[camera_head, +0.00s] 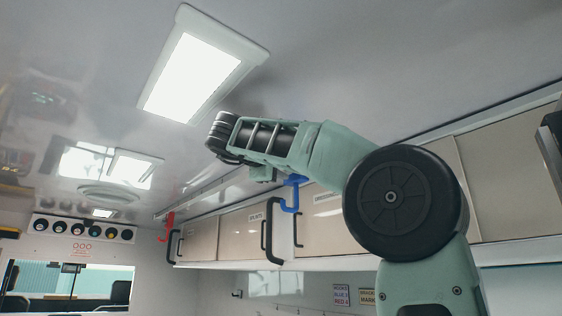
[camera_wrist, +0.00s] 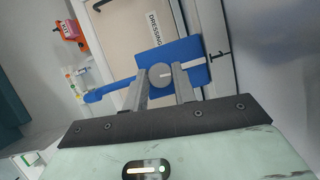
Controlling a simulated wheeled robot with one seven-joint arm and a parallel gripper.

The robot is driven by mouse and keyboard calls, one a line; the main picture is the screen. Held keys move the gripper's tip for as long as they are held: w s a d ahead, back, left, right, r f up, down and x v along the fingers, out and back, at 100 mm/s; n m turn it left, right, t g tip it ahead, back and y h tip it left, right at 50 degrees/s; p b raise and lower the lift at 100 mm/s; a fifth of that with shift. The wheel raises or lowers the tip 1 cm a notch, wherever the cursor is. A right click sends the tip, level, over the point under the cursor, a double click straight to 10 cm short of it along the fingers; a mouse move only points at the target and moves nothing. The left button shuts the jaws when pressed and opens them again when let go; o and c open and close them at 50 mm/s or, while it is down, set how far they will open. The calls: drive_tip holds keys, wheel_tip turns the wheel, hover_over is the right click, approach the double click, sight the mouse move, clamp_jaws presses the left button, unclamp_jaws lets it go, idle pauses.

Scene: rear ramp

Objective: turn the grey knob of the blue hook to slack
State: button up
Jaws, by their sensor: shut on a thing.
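The blue hook (camera_wrist: 183,55) fills the upper middle of the wrist view, with its arm reaching to the left. Its round grey knob (camera_wrist: 160,73) sits between the two fingertips of my gripper (camera_wrist: 160,78), which is shut on it. A short white mark on the knob points to the right, roughly toward a white line on the blue plate and a dark T-shaped mark (camera_wrist: 218,55) beside it. In the head view the blue hook (camera_head: 291,196) hangs at the ceiling rail under my arm; the knob and fingertips are hidden there.
A red hook (camera_head: 166,226) hangs farther left on the same rail. Overhead cabinets (camera_head: 325,225) with dark handles run along the wall below. A ceiling light (camera_head: 190,75) is above my arm.

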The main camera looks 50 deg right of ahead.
idle(0.4)
drive_tip(key=o, duration=1)
drive_tip(key=shift+a, duration=0.1)
drive_tip(key=s+a+b, duration=0.1)
drive_tip(key=a, duration=0.4)
drive_tip(key=a+b, duration=0.1)
drive_tip(key=a, duration=0.5)
drive_tip(key=s+a+b, duration=0.1)
drive_tip(key=a, duration=0.5)
drive_tip(key=shift+s+f, duration=0.2)
drive_tip(key=shift+s, duration=0.15)
